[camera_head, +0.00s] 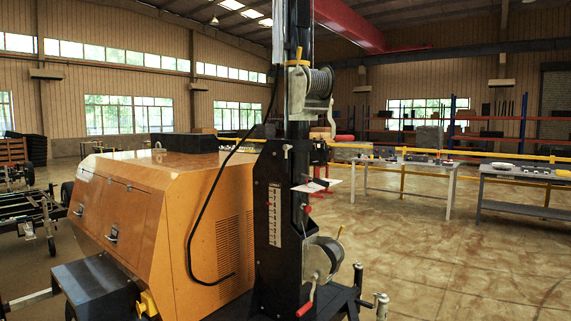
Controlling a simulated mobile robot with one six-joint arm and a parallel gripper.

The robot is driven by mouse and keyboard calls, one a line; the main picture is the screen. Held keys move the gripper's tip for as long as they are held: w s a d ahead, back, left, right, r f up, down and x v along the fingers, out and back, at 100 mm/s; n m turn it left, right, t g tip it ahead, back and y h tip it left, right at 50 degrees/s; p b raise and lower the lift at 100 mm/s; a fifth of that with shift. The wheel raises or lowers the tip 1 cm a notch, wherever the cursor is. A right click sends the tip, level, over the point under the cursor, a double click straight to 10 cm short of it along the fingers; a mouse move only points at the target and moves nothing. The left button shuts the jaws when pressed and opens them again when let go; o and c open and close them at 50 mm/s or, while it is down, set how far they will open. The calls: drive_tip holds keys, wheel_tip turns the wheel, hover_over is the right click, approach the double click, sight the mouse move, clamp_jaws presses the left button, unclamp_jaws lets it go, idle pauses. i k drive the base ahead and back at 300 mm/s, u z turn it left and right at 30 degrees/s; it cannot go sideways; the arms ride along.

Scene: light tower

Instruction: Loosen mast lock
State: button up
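The light tower's black mast (298,130) stands upright at the centre, on an orange trailer body. A small light-coloured T-shaped handle (286,151) sticks out on the mast's left side. Red-tipped parts (320,181) and a thin white plate sit on the mast's front, a little lower. I cannot tell for sure which of these is the mast lock, or whether it is tight. An upper winch (318,83) with a cable drum and a lower winch (322,258) with a red-gripped crank are fixed to the mast. My gripper is not in view.
The orange housing (160,215) fills the left, with a black cable (203,205) hanging down it. A dark box (98,285) and a trailer jack (381,303) stick out at the front. Workbenches (478,186) stand at the right. The floor at the right front is clear.

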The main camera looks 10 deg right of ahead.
sight(286, 148)
drive_tip(key=z, duration=0.85)
drive_tip(key=i, duration=1.15)
drive_tip(key=z, duration=1.25)
drive_tip(key=k, duration=0.1)
drive_tip(key=u, duration=3.05)
